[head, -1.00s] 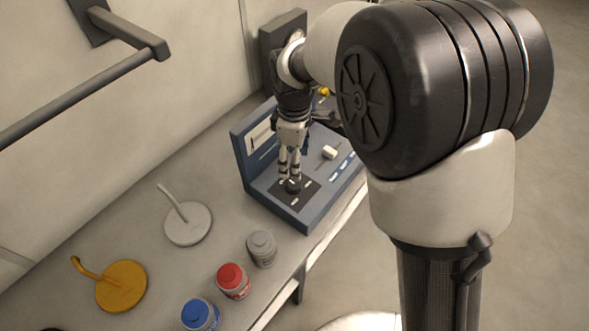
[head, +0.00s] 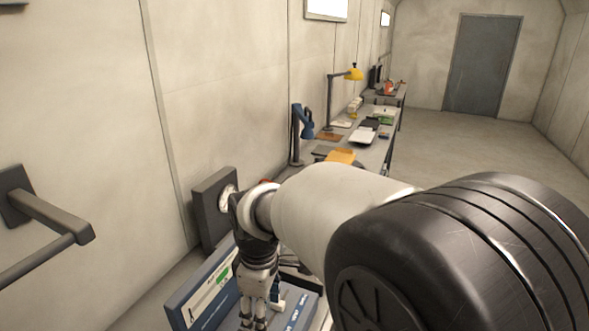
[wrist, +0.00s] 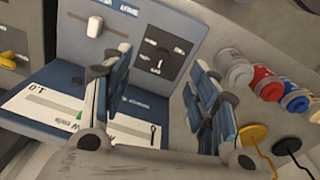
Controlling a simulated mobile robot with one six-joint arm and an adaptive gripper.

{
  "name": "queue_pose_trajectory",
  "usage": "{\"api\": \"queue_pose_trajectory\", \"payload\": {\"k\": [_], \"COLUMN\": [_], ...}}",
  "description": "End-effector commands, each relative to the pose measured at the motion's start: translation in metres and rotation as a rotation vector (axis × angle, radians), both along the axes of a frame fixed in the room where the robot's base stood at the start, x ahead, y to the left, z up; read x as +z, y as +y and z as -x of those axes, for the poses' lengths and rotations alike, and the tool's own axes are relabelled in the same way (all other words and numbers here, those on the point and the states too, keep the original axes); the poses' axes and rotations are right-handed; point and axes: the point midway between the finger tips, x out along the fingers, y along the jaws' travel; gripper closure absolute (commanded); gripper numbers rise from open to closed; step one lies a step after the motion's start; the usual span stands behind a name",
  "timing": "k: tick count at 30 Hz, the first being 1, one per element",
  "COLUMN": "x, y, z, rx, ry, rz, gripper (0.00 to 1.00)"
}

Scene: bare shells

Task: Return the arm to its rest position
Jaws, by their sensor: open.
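My gripper (head: 258,312) hangs pointing down over the blue control panel (head: 202,288) at the bottom of the head view, its tips near the lower picture edge. In the wrist view my gripper (wrist: 158,88) is open, with nothing between its two fingers. The panel's blue face (wrist: 70,55) fills the left and middle there. A dark dial plate (wrist: 165,52) with a small knob shows beyond the fingers, apart from them. A white slider knob (wrist: 95,26) sits left of it. My arm's large links cover the lower right of the head view.
In the wrist view, grey (wrist: 236,68), red (wrist: 267,83) and blue (wrist: 295,98) lidded jars stand right of the panel, with a yellow disc (wrist: 252,135) near them. A wall bracket (head: 45,215) juts out at left. Farther benches (head: 375,145) hold lamps. Open floor lies right.

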Motion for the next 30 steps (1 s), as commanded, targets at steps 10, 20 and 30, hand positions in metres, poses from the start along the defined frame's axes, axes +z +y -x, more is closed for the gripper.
{"api": "queue_pose_trajectory", "payload": {"k": [10,20,30], "x": [0.079,0.075,0.068], "y": [-0.139,-0.207,-0.216], "z": [0.083,0.174,0.193], "rx": [-0.674,-1.2,-1.315], "ry": [-0.145,-0.257,-0.28], "rz": [-0.124,-0.249,-0.28], "gripper": [0.46,0.46,0.46]}}
